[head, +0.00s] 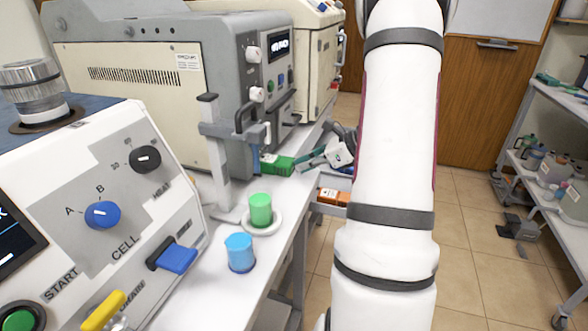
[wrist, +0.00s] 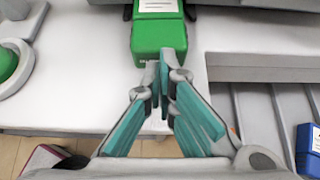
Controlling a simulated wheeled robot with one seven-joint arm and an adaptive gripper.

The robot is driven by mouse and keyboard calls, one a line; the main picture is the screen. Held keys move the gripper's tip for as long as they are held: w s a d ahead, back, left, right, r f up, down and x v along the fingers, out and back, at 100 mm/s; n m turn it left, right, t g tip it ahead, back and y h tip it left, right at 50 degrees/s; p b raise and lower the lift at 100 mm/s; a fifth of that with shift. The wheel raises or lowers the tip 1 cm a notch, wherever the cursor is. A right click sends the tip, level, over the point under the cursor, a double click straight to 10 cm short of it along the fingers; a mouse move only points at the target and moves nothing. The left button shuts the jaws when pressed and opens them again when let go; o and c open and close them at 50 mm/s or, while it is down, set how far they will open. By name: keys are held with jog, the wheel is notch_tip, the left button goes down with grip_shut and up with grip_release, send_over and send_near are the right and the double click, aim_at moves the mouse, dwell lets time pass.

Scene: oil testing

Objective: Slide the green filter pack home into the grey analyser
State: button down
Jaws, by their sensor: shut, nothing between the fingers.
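The green filter pack (wrist: 158,38) lies on the white bench at the front of the grey analyser (head: 222,75). In the wrist view its far end is by a dark opening at the top edge. My gripper (wrist: 163,75), with teal finger pads, is shut and empty. Its fingertips are at the near end of the pack, touching it or very close. How far the pack sits inside the analyser cannot be told.
A green cup (head: 260,209) on a white dish and a blue cup (head: 240,253) stand on the bench. A grey stand (head: 215,150) rises left of the pack. An orange box (head: 333,196) and a blue box (wrist: 308,150) lie in a lower tray to the right.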

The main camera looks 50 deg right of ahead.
aim_at(291, 161)
jog(key=shift+w+a, duration=0.25)
jog(key=shift+w, duration=0.3)
jog(key=shift+w+a+f, duration=0.1)
jog(key=shift+w+a, duration=0.15)
jog(key=shift+w, duration=0.4)
jog(key=shift+w+a+b, duration=0.15)
jog(key=shift+w+b, duration=0.15)
jog(key=shift+w+a, duration=0.2)
jog(key=shift+w, duration=0.35)
jog(key=shift+s, duration=0.1)
jog(key=f+p+v, duration=0.1)
jog(key=p+v, duration=0.3)
jog(key=v, duration=0.4)
jog(key=shift+s+d+r, duration=0.25)
jog(key=shift+s+d, duration=0.05)
jog(key=shift+s, duration=0.25)
